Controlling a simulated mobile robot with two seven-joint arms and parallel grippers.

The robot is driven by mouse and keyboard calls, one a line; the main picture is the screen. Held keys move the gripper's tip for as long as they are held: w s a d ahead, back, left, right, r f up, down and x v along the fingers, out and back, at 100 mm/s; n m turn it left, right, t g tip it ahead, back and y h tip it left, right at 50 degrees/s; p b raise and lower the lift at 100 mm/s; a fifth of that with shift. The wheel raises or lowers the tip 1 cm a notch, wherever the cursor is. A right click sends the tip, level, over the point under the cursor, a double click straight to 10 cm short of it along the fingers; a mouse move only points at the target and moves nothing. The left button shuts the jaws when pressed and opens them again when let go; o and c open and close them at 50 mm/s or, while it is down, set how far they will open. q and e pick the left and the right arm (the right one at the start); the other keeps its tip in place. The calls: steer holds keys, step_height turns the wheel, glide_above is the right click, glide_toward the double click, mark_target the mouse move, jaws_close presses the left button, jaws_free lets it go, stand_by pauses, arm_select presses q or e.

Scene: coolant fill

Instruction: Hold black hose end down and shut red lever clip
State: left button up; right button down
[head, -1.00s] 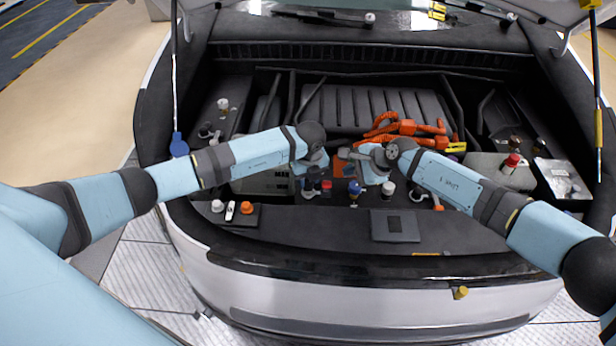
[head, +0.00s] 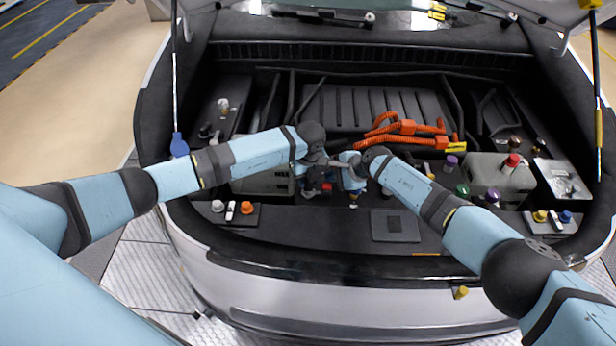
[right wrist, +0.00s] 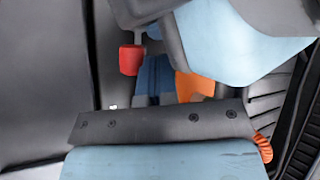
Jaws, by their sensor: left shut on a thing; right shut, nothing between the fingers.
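The red lever clip (head: 327,187) is a small red piece between my two grippers in the head view. It shows larger in the right wrist view (right wrist: 131,59), standing out beside dark parts. My left gripper (head: 312,187) points down just left of the clip and is shut on the black hose end, which is mostly hidden behind the gripper. My right gripper (head: 345,170) is shut and empty, close to the right of the clip and left gripper. I cannot tell whether it touches the clip.
Orange cables (head: 405,128) lie behind the grippers. A grey tank with a red cap (head: 513,160) stands at the right. A black tray with an orange cap (head: 247,208) is at the front left.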

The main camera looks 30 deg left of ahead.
steer(key=shift+a+f, duration=0.35)
steer(key=shift+v, duration=1)
steer(key=v, duration=0.8)
steer(key=shift+d, duration=0.1)
stand_by(1.8)
arm_select(q)
steer(key=shift+f, duration=1.5)
arm_select(e)
steer(key=shift+s+r, duration=0.1)
stand_by(0.7)
stand_by(1.2)
